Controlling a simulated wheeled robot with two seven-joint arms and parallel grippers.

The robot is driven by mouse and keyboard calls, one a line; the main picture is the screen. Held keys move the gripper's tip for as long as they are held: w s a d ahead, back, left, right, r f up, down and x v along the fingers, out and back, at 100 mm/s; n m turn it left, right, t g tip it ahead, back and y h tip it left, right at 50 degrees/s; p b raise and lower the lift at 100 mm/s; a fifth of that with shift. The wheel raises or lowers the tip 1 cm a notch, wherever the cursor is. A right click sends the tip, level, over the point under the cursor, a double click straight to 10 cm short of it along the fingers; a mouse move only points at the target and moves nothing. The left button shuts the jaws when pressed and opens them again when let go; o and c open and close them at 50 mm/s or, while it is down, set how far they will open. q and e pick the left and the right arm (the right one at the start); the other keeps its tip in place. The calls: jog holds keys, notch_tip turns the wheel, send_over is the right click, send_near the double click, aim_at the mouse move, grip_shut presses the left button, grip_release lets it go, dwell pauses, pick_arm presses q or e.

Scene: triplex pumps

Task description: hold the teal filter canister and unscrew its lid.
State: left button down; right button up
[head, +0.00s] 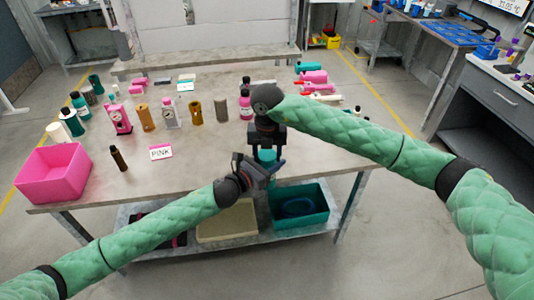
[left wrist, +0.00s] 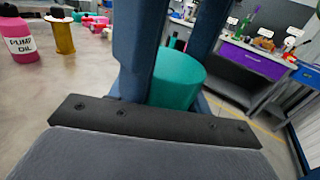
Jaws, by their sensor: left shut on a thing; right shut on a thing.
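The teal filter canister (head: 266,156) is upright near the front edge of the table, partly hidden between my grippers. In the left wrist view its teal body (left wrist: 178,82) sits between the two dark blue fingers. My left gripper (head: 268,170) is shut on the body from the lower left. My right gripper (head: 266,146) comes down from above and is shut at the canister's top, where the lid is. The lid itself is hidden by the right gripper, so I cannot tell how far it is turned.
Several bottles and cylinders stand behind. A teal bin (head: 300,222) is on the shelf below. The table's middle front is clear.

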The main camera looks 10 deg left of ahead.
jog(key=o, duration=1.1)
jog(key=shift+c, duration=0.2)
jog(key=shift+a, duration=0.1)
jog(key=shift+r, duration=0.1)
